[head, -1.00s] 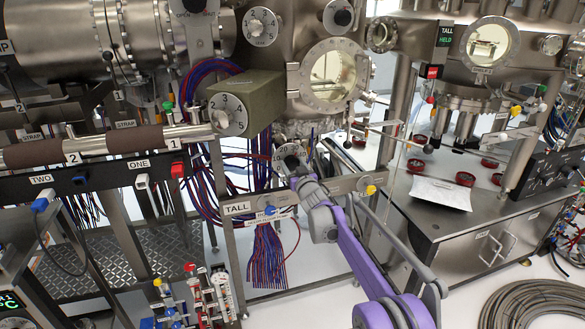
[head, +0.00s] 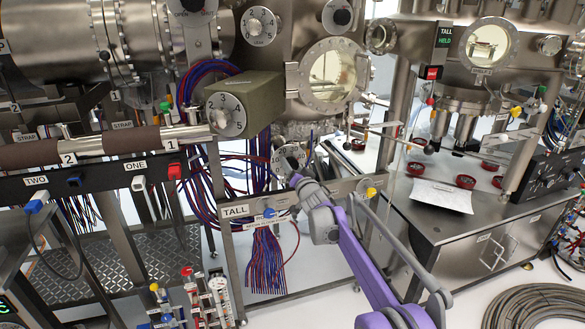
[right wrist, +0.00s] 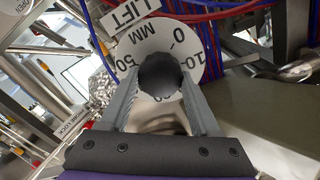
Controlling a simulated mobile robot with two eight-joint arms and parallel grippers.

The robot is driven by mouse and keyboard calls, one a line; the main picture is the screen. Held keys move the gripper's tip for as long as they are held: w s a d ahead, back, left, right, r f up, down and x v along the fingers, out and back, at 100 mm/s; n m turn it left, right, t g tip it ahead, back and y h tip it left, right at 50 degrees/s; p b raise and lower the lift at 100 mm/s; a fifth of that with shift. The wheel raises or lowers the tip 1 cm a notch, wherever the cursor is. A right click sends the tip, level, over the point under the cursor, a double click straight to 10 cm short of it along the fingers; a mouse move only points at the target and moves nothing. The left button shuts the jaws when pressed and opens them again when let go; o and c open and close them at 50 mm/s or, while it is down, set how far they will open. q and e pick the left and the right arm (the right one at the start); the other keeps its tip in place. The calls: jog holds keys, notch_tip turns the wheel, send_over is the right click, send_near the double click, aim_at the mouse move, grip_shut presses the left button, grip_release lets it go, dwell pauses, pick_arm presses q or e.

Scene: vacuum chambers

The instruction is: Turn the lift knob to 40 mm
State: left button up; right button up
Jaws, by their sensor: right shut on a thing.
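The lift knob (right wrist: 160,72) is a dark round grip on a white dial (right wrist: 192,42) in the right wrist view. The dial carries MM, 0, 10 and 50; its lower numbers are mostly covered by the knob and my fingers. A LIFT label (right wrist: 130,13) is above it. My right gripper (right wrist: 160,90) is shut on the knob, one finger on each side. I cannot read the knob's pointer. In the head view the dial (head: 288,156) is small and partly hidden by my right gripper (head: 295,178). My left gripper is not in view.
A metal rail with a TALL label (head: 236,211) runs just below the dial. Red and blue cables (head: 262,260) hang to its left. A green-grey box with a numbered dial (head: 228,115) stands up and left. A round window (head: 331,75) is above.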

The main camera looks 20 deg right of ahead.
dwell(0.4)
jog(key=o, duration=1.4)
jog(key=s, duration=1.1)
jog(key=shift+d, duration=0.2)
jog(key=shift+w, duration=0.1)
